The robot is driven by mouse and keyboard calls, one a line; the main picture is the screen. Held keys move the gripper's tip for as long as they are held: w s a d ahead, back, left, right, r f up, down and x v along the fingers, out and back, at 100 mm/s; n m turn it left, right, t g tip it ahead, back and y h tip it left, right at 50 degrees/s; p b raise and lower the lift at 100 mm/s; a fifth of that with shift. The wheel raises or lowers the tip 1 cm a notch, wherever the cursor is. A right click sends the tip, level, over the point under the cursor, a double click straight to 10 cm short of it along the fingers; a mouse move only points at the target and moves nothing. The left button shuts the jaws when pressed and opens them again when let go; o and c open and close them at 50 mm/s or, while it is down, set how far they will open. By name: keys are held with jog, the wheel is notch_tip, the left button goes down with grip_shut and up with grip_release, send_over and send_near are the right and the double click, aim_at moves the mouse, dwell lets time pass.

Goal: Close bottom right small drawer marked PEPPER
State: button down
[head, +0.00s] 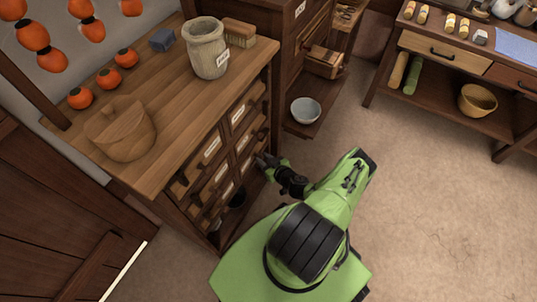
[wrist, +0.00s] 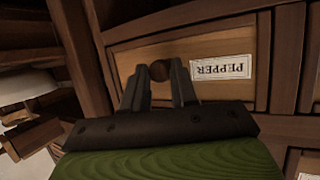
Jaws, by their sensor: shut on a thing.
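The small drawer marked PEPPER (wrist: 225,38) fills the upper middle of the wrist view, its pale wood front framed by darker wood. Its white label (wrist: 221,67) appears upside down. Its round dark knob (wrist: 158,71) sits between my two fingers. My gripper (wrist: 159,84) is shut on this knob. In the head view my gripper (head: 262,161) is at the right-hand column of small drawers on the cabinet front, low down. The arm partly hides that drawer there. I cannot tell how far the drawer stands out.
The wooden cabinet top (head: 178,95) holds a labelled crock (head: 207,50), a lidded wooden vessel (head: 122,131), a brush and orange fruits. A bowl (head: 305,110) sits on a low shelf beyond the arm. Open floor (head: 430,200) lies to the right.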

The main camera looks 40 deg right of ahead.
jog(key=shift+w+a+r, duration=0.1)
jog(key=shift+w, duration=0.05)
jog(key=c, duration=0.9)
grip_release()
jog(key=p+v, duration=0.6)
jog(key=v, duration=0.9)
jog(key=shift+s, duration=0.35)
